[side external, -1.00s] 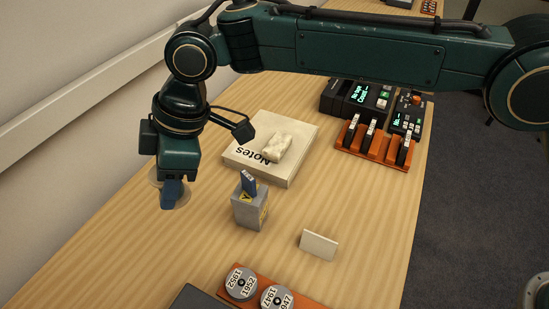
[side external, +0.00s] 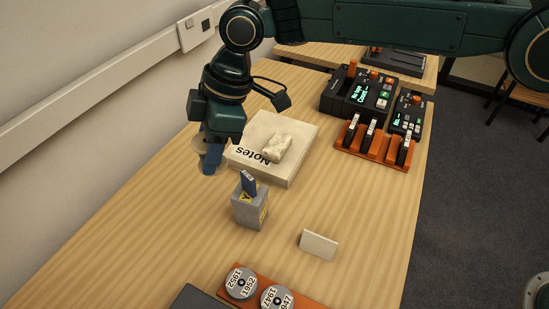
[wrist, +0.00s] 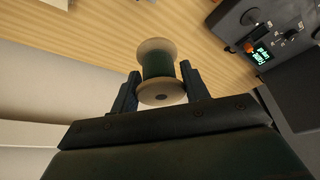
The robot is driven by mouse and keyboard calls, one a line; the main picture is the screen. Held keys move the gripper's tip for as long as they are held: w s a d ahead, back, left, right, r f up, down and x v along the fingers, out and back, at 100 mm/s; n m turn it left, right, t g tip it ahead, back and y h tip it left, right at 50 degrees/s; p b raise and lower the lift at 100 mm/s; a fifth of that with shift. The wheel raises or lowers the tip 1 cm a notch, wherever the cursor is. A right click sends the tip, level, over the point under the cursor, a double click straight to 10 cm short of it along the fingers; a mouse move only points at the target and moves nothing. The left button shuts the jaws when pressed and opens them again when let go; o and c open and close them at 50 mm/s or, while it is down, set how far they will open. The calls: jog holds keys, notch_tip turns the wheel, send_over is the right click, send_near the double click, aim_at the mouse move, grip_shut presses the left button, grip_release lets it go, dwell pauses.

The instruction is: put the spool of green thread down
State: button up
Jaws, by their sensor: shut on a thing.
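The spool of green thread (wrist: 158,68) shows in the wrist view, with pale round flanges and dark green thread wound between them. My gripper (wrist: 158,86) has one finger on each side of the spool and is shut on it. In the side external view my gripper (side external: 211,156) is at the left of the table, beside the Notes box. There the spool (side external: 197,146) is mostly hidden behind a blue finger, with only part of a pale flange showing. I cannot tell whether the spool touches the table (side external: 150,210).
A box marked Notes (side external: 292,172) with a crumpled pale cloth (side external: 278,150) on it stands right of my gripper. A grey block (side external: 249,211) holding a blue piece and a blank card (side external: 318,245) stand nearer. Labelled reels (side external: 241,283) lie in front. The left table strip is clear.

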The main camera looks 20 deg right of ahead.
jog(key=w+d, duration=0.2)
jog(key=d, duration=1.5)
jog(key=w+d, duration=0.1)
jog(key=d, duration=1.7)
jog(key=shift+w+d, duration=0.25)
jog(key=shift+w, duration=0.15)
notch_tip(320, 180, down, 20)
jog(key=shift+r, duration=0.1)
jog(key=o, duration=1)
